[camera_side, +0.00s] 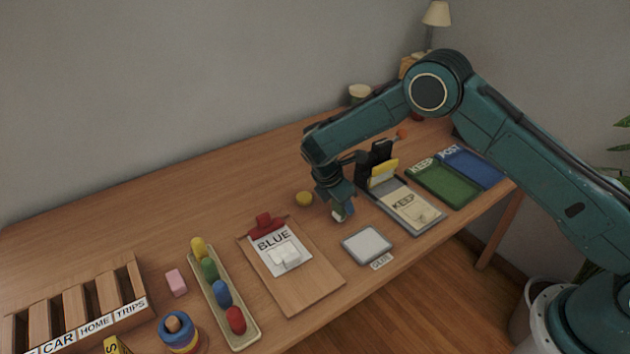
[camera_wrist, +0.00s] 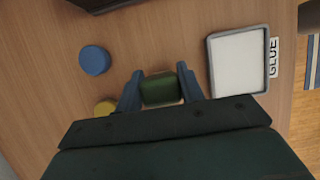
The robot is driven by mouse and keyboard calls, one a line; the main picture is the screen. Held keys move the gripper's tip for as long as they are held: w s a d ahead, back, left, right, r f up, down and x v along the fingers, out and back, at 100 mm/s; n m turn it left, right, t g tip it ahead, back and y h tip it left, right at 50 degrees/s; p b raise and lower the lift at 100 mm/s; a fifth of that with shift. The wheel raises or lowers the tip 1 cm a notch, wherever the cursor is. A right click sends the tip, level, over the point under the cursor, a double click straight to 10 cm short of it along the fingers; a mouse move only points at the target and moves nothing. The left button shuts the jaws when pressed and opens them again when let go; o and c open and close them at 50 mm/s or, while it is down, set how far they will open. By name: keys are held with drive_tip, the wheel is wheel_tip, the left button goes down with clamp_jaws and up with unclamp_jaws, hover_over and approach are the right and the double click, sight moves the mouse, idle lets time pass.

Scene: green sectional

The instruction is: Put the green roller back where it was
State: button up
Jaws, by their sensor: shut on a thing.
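My gripper (camera_wrist: 161,88) is shut on a dark green rounded piece, which I take for the green roller (camera_wrist: 160,89). It sits between the two blue fingers in the wrist view. In the side view my gripper (camera_side: 342,212) is low over the table, behind the glue pad; the held piece is mostly hidden there, and I cannot tell whether it touches the table. A long pale tray (camera_side: 243,335) at the front left holds a row of yellow, green (camera_side: 209,269), blue and red pieces.
The glue pad (camera_side: 367,245) lies just in front of my gripper. A yellow disc (camera_side: 304,198) and a blue disc (camera_wrist: 95,60) are close by. A clipboard marked BLUE (camera_side: 310,275) lies left of the pad. KEEP and POST trays (camera_side: 447,185) stand right. The back left table is clear.

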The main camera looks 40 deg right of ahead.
drive_tip(key=o, duration=1)
drive_tip(key=shift+r, duration=0.1)
drive_tip(key=v, duration=1.2)
drive_tip(key=shift+r, duration=0.1)
